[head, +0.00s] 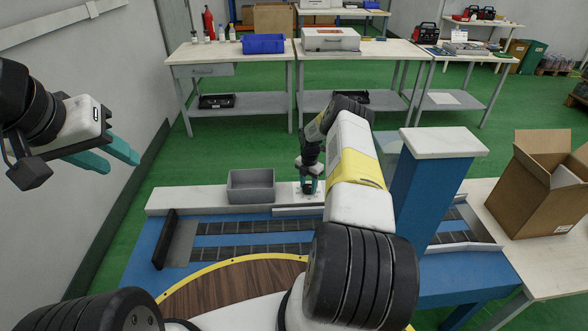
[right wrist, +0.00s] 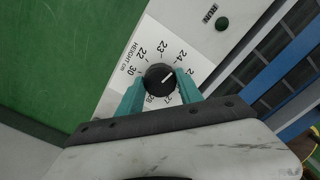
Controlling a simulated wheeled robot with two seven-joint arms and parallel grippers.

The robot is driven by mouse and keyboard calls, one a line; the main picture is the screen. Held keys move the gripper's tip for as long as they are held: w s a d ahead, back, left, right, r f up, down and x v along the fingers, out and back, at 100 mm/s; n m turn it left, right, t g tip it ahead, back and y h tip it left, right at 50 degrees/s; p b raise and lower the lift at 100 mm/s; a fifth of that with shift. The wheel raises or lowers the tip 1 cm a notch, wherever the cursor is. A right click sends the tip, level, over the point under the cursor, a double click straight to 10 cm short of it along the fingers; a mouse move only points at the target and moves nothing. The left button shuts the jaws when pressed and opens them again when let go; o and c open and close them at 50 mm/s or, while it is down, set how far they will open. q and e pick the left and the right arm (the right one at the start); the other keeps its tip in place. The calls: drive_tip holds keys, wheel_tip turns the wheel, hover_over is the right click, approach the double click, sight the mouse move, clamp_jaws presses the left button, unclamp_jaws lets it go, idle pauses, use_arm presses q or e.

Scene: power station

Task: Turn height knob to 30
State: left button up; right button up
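The height knob (right wrist: 160,78) is round and black with a white pointer line, on a white dial plate (right wrist: 128,72) with numbers and the words HEIGHT CM. The pointer line slants to the upper right in the right wrist view, to the right of the 24. The 30 lies left of the knob. My right gripper (right wrist: 160,84) has a teal finger on each side of the knob, and both seem to touch it. In the head view my right gripper (head: 308,186) points down at the white panel and hides the knob. My left gripper (head: 120,166) is open and empty at the left.
A grey bin (head: 251,186) stands on the white ledge left of my right gripper. A blue post (head: 432,190) and an open cardboard box (head: 543,197) stand to the right. A green RUN button (right wrist: 222,24) is near the dial. Tables stand farther back across green floor.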

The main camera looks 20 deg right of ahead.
drive_tip(key=shift+c, duration=1.2)
drive_tip(key=shift+m, duration=0.3)
